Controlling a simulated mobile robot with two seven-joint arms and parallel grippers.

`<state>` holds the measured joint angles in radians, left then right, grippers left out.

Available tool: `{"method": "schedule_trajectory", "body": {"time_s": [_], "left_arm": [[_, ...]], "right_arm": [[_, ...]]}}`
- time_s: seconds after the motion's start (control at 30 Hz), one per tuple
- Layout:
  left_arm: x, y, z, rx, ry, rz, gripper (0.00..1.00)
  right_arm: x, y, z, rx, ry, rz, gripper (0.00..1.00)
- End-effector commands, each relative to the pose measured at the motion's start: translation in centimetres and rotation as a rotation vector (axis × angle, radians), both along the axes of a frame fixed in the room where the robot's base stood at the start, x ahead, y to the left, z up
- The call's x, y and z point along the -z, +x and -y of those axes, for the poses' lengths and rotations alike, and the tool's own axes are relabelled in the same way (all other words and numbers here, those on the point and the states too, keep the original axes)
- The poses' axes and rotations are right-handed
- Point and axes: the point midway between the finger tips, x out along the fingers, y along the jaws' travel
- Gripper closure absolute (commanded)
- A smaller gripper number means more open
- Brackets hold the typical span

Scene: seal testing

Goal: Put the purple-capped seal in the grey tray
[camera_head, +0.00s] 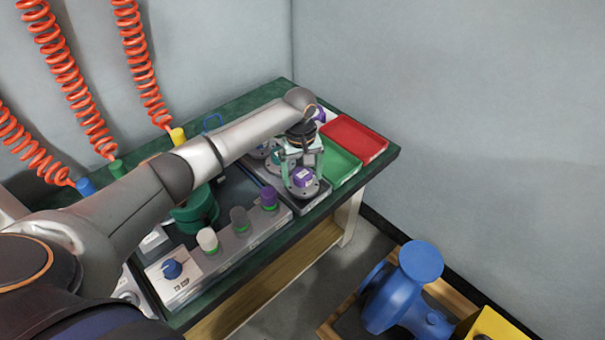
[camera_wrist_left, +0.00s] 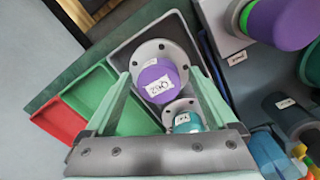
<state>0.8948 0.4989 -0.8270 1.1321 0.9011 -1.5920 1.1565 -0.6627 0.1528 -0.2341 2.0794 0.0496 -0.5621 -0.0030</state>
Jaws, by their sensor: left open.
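The purple-capped seal (camera_head: 303,178) has a round grey flange with bolt holes and a white label on its cap. It also shows in the left wrist view (camera_wrist_left: 158,80). It stands upright within the outline of a grey tray (camera_head: 318,202), at the tray's front end; the tray's rim shows in the left wrist view (camera_wrist_left: 124,54). My left gripper (camera_head: 302,168) is open, its pale green fingers on either side of the seal. I cannot tell whether they touch it. A teal-capped seal (camera_wrist_left: 187,122) stands close behind, partly hidden by the gripper. My right gripper is not in view.
A green tray (camera_head: 340,166) and a red tray (camera_head: 352,138) lie beside the grey one, both empty. A test panel with purple, grey and white knobs (camera_head: 239,219) runs along the table's front edge. A blue pump (camera_head: 403,286) stands on the floor below.

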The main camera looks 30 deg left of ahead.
Motion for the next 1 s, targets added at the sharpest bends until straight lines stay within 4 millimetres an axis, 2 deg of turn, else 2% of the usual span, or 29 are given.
{"method": "schedule_trajectory", "body": {"time_s": [0.17,0.5,0.7,0.83,0.93,1.0], "left_arm": [[-2.5,0.1,-0.1,0.000,-0.001,0.004,0.09],[-9.6,-0.1,-0.1,0.001,-0.001,0.004,0.09],[-11.8,-0.2,-0.2,0.000,-0.001,0.001,0.09],[-11.1,-0.4,0.6,0.037,-0.010,0.015,0.09],[-8.9,-0.9,2.7,0.129,-0.031,0.060,0.09],[-6.8,-1.6,4.9,0.222,-0.059,0.113,0.09]], "right_arm": [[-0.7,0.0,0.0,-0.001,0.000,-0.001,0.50],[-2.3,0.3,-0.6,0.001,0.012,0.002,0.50],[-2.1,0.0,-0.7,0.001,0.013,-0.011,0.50],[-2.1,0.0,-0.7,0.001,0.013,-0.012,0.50],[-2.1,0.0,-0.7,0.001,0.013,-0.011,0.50],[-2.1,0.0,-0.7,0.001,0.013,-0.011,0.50]]}}
